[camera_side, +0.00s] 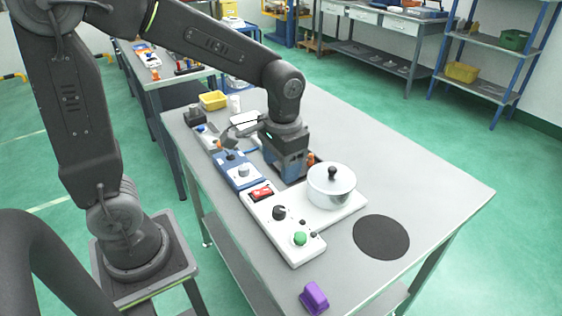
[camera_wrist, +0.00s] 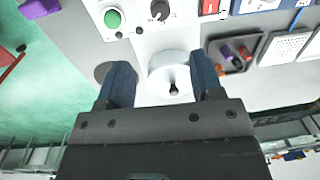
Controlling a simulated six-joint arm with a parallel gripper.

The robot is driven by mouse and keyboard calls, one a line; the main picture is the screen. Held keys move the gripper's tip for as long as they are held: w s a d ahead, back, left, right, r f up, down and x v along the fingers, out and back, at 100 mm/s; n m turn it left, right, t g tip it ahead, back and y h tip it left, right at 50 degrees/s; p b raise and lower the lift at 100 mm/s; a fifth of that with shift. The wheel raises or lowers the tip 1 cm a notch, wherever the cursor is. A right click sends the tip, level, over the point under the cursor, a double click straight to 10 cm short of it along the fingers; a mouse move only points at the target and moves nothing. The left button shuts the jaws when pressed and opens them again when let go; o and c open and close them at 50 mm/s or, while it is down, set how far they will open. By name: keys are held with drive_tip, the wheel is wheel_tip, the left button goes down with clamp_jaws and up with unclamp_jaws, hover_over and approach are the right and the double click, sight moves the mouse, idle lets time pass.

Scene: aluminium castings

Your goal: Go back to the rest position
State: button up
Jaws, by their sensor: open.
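My gripper (camera_side: 290,178) is above the workbench, just behind and left of a white pot (camera_side: 331,190) in the side view. In the wrist view my gripper (camera_wrist: 162,80) is open, its two blue fingers spread wide with nothing held between them. The lidded pot (camera_wrist: 168,68) with its dark knob shows beyond the gap between the fingers. The pot stands on a white control panel (camera_side: 262,213) with a red switch, a black knob and a green button (camera_side: 300,238). My gripper partly hides the things behind it.
A black disc (camera_side: 381,237) and a purple block (camera_side: 314,297) lie at the near part of the bench. A blue unit (camera_side: 239,171) and a yellow bin (camera_side: 213,100) stand towards the far end. The bench's right side (camera_side: 430,180) is clear.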

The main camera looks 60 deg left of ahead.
drive_tip(key=s+r+t, duration=0.5)
drive_tip(key=s+r, duration=0.2)
drive_tip(key=s, duration=0.3)
drive_tip(key=shift+s+r+t+h, duration=0.3)
